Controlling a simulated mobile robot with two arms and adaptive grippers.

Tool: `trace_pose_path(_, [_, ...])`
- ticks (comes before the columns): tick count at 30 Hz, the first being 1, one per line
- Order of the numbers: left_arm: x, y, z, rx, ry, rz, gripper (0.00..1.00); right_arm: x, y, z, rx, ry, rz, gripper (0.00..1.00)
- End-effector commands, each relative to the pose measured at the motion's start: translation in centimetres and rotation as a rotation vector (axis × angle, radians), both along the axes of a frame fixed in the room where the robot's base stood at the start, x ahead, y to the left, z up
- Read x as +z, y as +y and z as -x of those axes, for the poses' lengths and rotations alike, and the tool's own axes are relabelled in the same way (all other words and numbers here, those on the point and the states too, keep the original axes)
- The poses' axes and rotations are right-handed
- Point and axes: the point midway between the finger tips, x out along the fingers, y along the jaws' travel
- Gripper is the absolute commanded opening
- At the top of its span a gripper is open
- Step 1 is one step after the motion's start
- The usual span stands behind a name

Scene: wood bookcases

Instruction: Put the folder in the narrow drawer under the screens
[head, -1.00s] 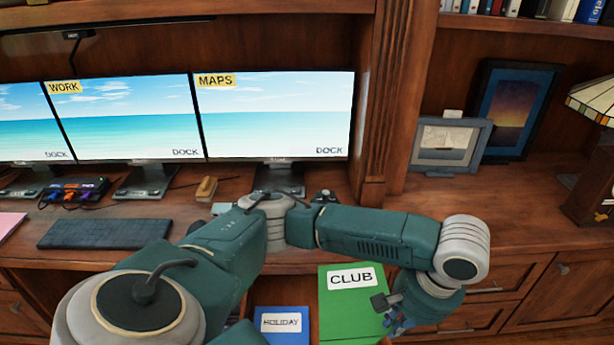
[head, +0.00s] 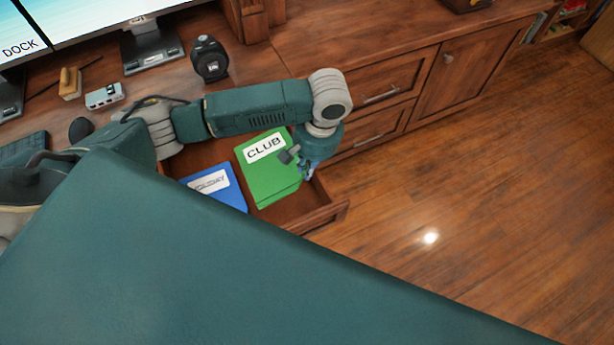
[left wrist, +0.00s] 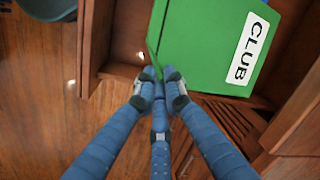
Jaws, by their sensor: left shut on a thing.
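A green folder labelled CLUB (head: 268,178) is over or in an open drawer (head: 328,214) below the desk. My left gripper (head: 308,169) is shut on the folder's edge at the drawer's front right. In the left wrist view, the gripper's blue fingers (left wrist: 158,86) meet at a corner of the green folder (left wrist: 205,45). I cannot tell whether the folder touches the drawer's bottom. A blue folder labelled HOLIDAY (head: 222,188) lies in the drawer, left of the green one. The screens (head: 95,8) show only in part at the top left. My right gripper is out of view.
The desk top holds a black round device (head: 209,58), a small grey box (head: 104,96) and a wooden-handled item (head: 70,83). Closed drawers (head: 375,85) and a cabinet door (head: 465,70) stand to the right. The wood floor (head: 480,210) is clear.

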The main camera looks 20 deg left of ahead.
Motion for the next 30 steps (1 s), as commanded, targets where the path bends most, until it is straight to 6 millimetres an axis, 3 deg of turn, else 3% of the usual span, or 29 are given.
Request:
trace_pose_path(12, [-4.9, 0.0, 0.0, 0.0, 0.001, 0.0, 0.0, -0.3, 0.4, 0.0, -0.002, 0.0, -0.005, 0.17])
trace_pose_path(26, [-5.6, 0.0, 0.0, 0.0, -0.001, 0.0, 0.0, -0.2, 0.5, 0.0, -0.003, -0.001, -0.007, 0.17])
trace_pose_path(27, [-5.6, 0.0, 0.0, 0.0, -0.001, 0.001, 0.13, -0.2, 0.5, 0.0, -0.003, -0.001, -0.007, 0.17])
trace_pose_path(30, [-5.6, 0.0, -0.1, 0.0, -0.001, 0.001, 0.28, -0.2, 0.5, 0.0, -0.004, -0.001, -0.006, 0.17])
